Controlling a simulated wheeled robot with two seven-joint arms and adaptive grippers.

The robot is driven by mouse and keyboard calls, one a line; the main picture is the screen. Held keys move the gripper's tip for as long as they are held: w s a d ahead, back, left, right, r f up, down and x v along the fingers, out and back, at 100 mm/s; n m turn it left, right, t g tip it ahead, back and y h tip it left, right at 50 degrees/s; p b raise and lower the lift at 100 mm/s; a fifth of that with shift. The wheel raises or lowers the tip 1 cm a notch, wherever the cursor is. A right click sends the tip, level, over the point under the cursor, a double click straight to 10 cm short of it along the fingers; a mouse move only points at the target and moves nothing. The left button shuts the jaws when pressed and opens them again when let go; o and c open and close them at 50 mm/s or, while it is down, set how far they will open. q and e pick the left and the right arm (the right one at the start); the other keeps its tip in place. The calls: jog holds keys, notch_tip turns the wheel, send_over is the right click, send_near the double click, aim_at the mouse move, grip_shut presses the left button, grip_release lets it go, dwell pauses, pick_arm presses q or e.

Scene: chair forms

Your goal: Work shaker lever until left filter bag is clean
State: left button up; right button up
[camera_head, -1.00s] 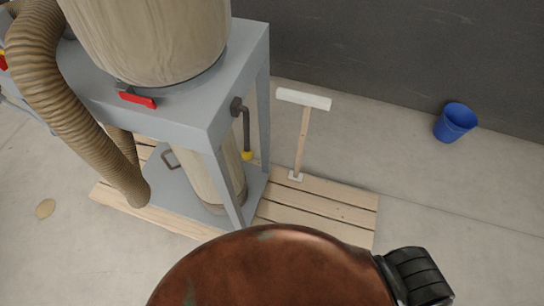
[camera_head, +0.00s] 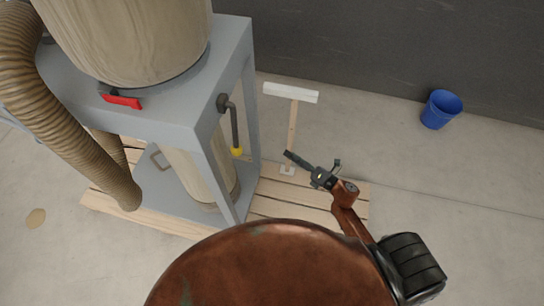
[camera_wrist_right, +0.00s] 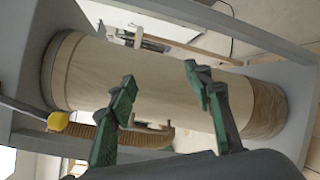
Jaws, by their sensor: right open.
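The shaker lever (camera_head: 235,128) is a dark bent bar with a yellow knob, hanging from the right side of the grey frame in the head view. In the right wrist view the yellow knob (camera_wrist_right: 57,121) shows at the left edge. The beige filter bag (camera_head: 125,40) stands on top of the frame, its upper part cut off. A lower beige bag (camera_wrist_right: 150,85) fills the right wrist view, behind the fingers. My right gripper (camera_head: 312,159) is open and empty, to the right of the lever and apart from it. My left gripper is not in view.
A red handle (camera_head: 121,101) sits on the frame under the bag. A ribbed hose (camera_head: 65,115) runs down at left. A wooden pallet (camera_head: 290,208) lies under the frame. A white-topped T-shaped post (camera_head: 291,93) stands beyond my gripper. A blue bucket (camera_head: 440,110) stands at right.

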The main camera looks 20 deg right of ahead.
jog(key=s+a+r+n+g+y, duration=0.1)
jog(key=s+a+r+n+y, duration=0.1)
jog(key=a+r+n+y, duration=0.5)
jog(key=n+g, duration=0.4)
jog(key=n, duration=0.6)
send_near(237, 150)
jog(key=x, duration=0.3)
jog(key=f+p+x, duration=0.1)
jog(key=x, duration=0.2)
jog(key=p+x, duration=0.1)
jog(key=x, duration=0.2)
jog(key=shift+w+f, duration=0.35)
jog(key=shift+w, duration=0.1)
jog(key=shift+w+a, duration=0.3)
jog(key=shift+a, duration=0.15)
jog(key=shift+c, duration=0.2)
jog(key=c, duration=0.8)
